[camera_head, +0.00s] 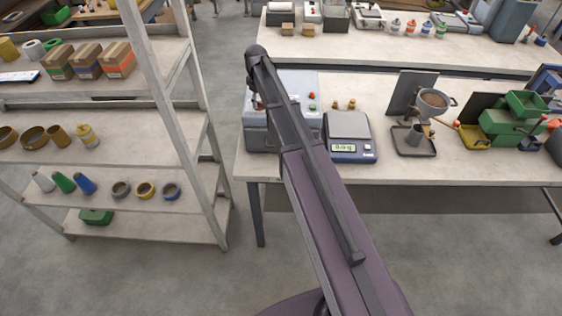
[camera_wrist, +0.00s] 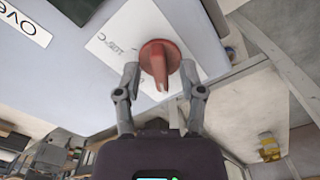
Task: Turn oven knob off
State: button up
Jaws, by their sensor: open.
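The oven (camera_head: 256,128) is a grey box at the left end of the workbench. In the head view my arm covers part of it. In the wrist view a red knob (camera_wrist: 160,62) with a raised grip bar sits on a white label plate (camera_wrist: 125,42) on the oven's face. My gripper (camera_wrist: 158,80) is open, with one finger on each side of the knob's bar. I cannot tell whether the fingers touch the knob. In the head view my gripper is hidden behind my arm.
On the workbench (camera_head: 450,170), a blue scale (camera_head: 350,150) stands right of the oven, with a pan (camera_head: 435,105) and green bins (camera_head: 505,125) farther right. A shelf rack (camera_head: 140,145) with boxes and rolls stands at the left. The floor in front is clear.

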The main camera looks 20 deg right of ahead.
jog(key=m, duration=0.3)
jog(key=shift+m, duration=0.4)
jog(key=m, duration=0.3)
jog(key=shift+m, duration=0.4)
jog(key=m, duration=0.6)
jog(key=shift+r+m, duration=0.2)
jog(key=shift+m, duration=0.2)
notch_tip(320, 180, up, 14)
jog(key=p, duration=1.4)
jog(key=s+f+n+b, duration=0.2)
jog(key=s+f+b, duration=0.4)
jog(key=s, duration=0.4)
jog(key=s+f+n+b, duration=0.2)
jog(key=s+f+b, duration=0.4)
jog(key=s, duration=0.4)
jog(key=s+f+n+b, duration=0.3)
jog(key=s+f+b, duration=0.2)
jog(key=s, duration=0.5)
jog(key=shift+f+b, duration=0.4)
jog(key=shift+f, duration=0.2)
jog(key=shift+d, duration=0.15)
notch_tip(320, 180, up, 17)
jog(key=n+p, duration=0.2)
jog(key=p, duration=1.5)
send_over(259, 102)
jog(key=shift+d+r, duration=0.1)
jog(key=shift+r, duration=0.1)
